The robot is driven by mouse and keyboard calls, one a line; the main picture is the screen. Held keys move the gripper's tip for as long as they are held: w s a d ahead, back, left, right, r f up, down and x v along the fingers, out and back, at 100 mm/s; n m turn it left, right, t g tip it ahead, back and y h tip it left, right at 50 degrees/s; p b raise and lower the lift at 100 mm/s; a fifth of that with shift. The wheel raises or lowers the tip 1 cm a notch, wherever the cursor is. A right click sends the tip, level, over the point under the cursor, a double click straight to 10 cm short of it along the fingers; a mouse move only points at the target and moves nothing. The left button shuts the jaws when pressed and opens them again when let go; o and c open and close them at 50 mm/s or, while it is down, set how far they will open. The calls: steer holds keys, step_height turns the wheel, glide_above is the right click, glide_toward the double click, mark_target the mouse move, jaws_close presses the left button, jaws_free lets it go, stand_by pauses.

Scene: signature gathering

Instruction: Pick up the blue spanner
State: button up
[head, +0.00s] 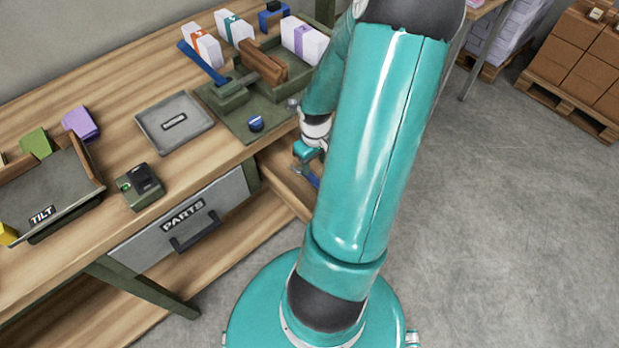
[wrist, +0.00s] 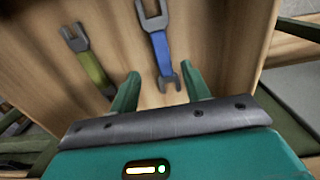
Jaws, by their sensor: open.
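The blue spanner (wrist: 161,55) lies on the wooden floor of an open drawer (wrist: 220,30). In the wrist view it points up and down the picture, one grey forked end at the top and the other near my gripper (wrist: 159,72). My gripper is open and empty, its two green fingers on either side of the spanner's lower end in the picture. I cannot tell the height gap. In the head view my gripper (head: 308,151) is over the drawer (head: 282,186), and a bit of blue (head: 314,181) shows beside my arm, which hides most of the drawer.
A yellow-green spanner (wrist: 90,62) lies left of the blue one. Drawer walls close in at the sides. On the bench are a grey tray (head: 175,122), a green press with a blue lever (head: 203,62) and a TILT tray (head: 55,190). The PARTS drawer (head: 182,218) is shut.

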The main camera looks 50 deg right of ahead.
mark_target(313, 178)
steer(key=shift+s+f, duration=0.15)
steer(key=shift+f, duration=0.5)
steer(key=f, duration=0.4)
steer(key=shift+w+a+f, duration=0.15)
steer(key=shift+w+a, duration=0.05)
steer(key=shift+f, duration=0.4)
jaws_close()
